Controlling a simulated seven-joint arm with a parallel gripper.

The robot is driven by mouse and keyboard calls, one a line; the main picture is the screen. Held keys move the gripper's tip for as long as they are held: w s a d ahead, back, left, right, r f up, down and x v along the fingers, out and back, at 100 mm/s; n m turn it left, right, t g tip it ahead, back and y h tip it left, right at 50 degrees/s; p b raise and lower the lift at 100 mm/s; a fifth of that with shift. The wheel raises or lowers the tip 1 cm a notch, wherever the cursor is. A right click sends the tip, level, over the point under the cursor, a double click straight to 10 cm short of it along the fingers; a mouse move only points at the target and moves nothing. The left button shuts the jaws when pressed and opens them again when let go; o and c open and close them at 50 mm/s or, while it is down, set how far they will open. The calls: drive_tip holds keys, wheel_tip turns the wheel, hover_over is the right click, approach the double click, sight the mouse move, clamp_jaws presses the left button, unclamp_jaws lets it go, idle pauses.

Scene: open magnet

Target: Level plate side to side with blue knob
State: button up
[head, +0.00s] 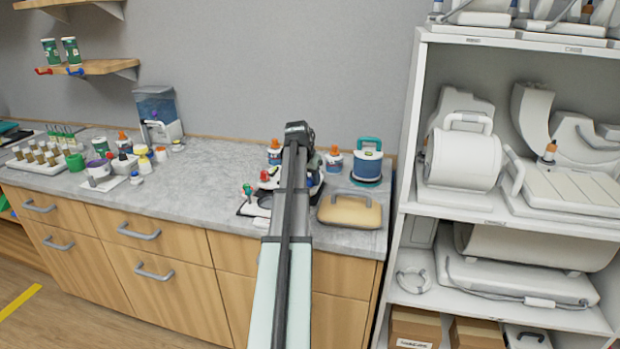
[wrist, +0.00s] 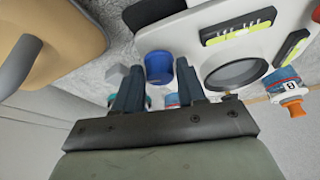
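The blue knob (wrist: 159,67) shows in the wrist view as a short blue cylinder beside the edge of the white plate (wrist: 208,64). The plate carries a level with yellow-green windows (wrist: 240,28) and a round dark disc (wrist: 238,73). My gripper (wrist: 156,78) is open, its two dark fingers on either side of the knob with small gaps visible; I cannot tell how deep the knob sits between them. In the head view my arm covers much of the plate's device, and the fingers and blue knob are hidden. The plate's tilt cannot be read.
A tan pad with a grey handle (head: 349,210) lies right of the device, close by. A blue jar with a green handle (head: 367,163) and orange-capped bottles (head: 334,160) stand behind. The counter's middle (head: 205,180) is clear. A white shelf unit (head: 407,150) stands at right.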

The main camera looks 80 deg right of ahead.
clamp_jaws()
drive_tip(key=m+g, duration=0.1)
drive_tip(key=m, duration=0.1)
drive_tip(key=shift+w+d+m, duration=0.1)
drive_tip(key=shift+w+m, duration=0.05)
drive_tip(key=shift+m, duration=0.15)
drive_tip(key=shift+m+g+y, duration=0.6)
drive_tip(key=shift+m+g, duration=0.1)
drive_tip(key=shift+m, duration=1.1)
drive_tip(key=shift+o, duration=1.7)
unclamp_jaws()
